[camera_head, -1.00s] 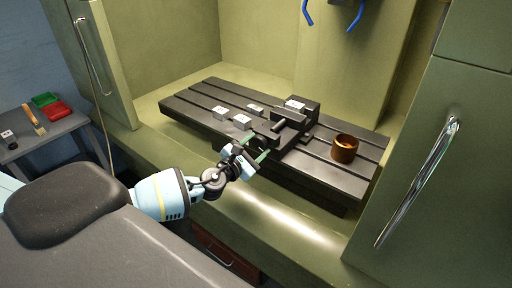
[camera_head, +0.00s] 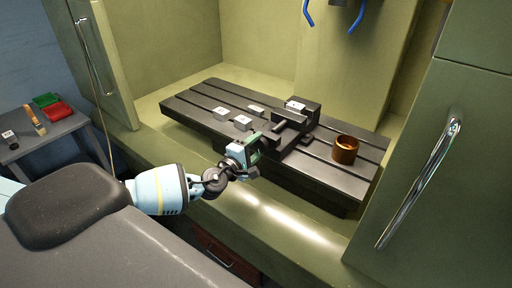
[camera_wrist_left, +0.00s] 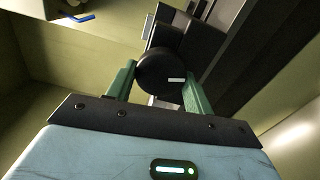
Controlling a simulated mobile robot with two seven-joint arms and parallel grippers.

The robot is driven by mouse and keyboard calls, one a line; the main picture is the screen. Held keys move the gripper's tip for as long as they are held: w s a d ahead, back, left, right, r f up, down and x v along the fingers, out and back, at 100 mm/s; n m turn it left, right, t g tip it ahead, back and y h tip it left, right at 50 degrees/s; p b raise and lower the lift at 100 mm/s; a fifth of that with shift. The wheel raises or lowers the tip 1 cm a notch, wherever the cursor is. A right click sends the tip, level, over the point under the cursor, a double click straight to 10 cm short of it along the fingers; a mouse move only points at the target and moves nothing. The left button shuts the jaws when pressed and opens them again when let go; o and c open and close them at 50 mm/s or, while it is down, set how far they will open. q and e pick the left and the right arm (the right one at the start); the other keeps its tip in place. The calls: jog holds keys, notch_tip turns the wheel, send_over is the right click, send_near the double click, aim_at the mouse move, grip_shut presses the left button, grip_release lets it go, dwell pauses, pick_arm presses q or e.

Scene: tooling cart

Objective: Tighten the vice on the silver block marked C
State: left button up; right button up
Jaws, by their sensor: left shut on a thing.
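The dark vice (camera_head: 305,122) stands on the slotted machine table. A silver block with a white label (camera_head: 295,105) sits at its top, at the jaws; the label is too small to read. My left gripper (camera_head: 254,143) is at the vice's front end. In the left wrist view its green fingers (camera_wrist_left: 160,85) are shut on a round black knob (camera_wrist_left: 158,74) with a white mark, the vice's handle. The knob is mostly hidden by the gripper in the head view. My right gripper is out of view.
Labelled silver blocks (camera_head: 221,113) and (camera_head: 242,122) and a smaller block (camera_head: 256,109) lie left of the vice. Cabinet doors flank the opening. A side table holds red and green trays (camera_head: 60,111).

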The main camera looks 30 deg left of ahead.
pick_arm(q)
jog(key=shift+m, duration=1.1)
jog(key=o, duration=1)
jog(key=shift+c, duration=0.2)
jog(key=s, duration=0.7)
jog(key=shift+s+a, duration=0.3)
jog(key=shift+s, duration=0.1)
